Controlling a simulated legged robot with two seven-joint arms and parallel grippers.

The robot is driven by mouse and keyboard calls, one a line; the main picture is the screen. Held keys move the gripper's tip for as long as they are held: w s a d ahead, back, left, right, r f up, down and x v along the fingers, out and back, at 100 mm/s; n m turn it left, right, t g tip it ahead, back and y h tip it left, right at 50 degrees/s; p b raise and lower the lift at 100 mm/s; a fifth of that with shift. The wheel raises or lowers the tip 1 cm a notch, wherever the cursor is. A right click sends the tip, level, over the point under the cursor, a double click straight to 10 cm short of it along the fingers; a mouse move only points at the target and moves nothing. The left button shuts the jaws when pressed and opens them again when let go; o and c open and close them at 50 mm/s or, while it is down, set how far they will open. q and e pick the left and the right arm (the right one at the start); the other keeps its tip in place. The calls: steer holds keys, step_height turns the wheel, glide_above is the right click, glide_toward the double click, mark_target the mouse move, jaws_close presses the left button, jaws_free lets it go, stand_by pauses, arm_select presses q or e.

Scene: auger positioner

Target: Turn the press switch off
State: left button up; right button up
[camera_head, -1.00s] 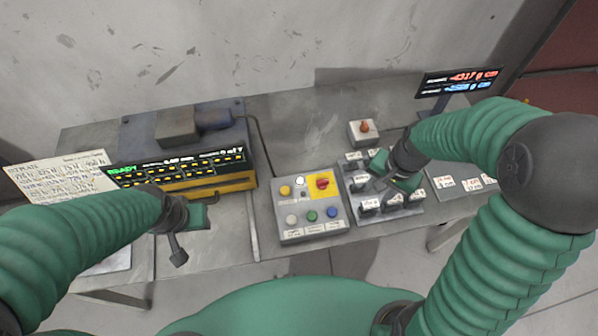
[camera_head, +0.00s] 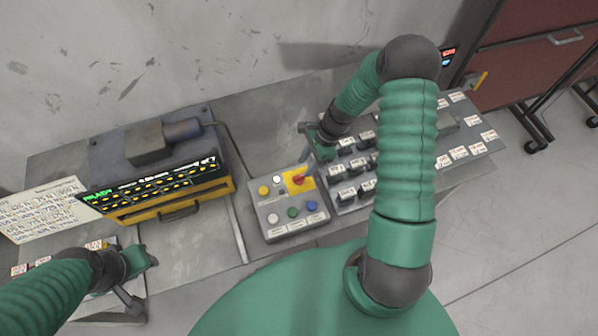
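The control box (camera_head: 288,224) stands on the bench near the middle. A red rotary switch (camera_head: 299,180) sits on a yellow plate at its upper right. The box also has several round buttons, among them a green one (camera_head: 293,212) and a blue one (camera_head: 311,206). No legible label marks which control is the press switch. My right gripper (camera_head: 311,140) is just above and right of the red switch, over the edge of the switch panel. Its fingers are small and partly hidden, and I see nothing held. My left gripper (camera_head: 137,282) is over the bench's front left, away from the box.
A switch panel (camera_head: 347,205) with several black switches stands right of the box, partly hidden by my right arm. A press-like machine (camera_head: 165,145) with a lit display (camera_head: 150,187) stands left. Papers (camera_head: 45,210) lie at far left. Red cabinets (camera_head: 540,60) stand at right.

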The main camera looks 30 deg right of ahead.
mark_target(299, 176)
steer(key=x, duration=0.5)
steer(key=shift+d+f+p, duration=0.1)
steer(key=shift+f+p, duration=0.15)
steer(key=shift+p, duration=0.05)
steer(key=shift+f, duration=0.25)
steer(key=shift+a+f, duration=0.1)
steer(key=shift+a, duration=0.25)
steer(key=shift+d, duration=0.1)
jaws_close()
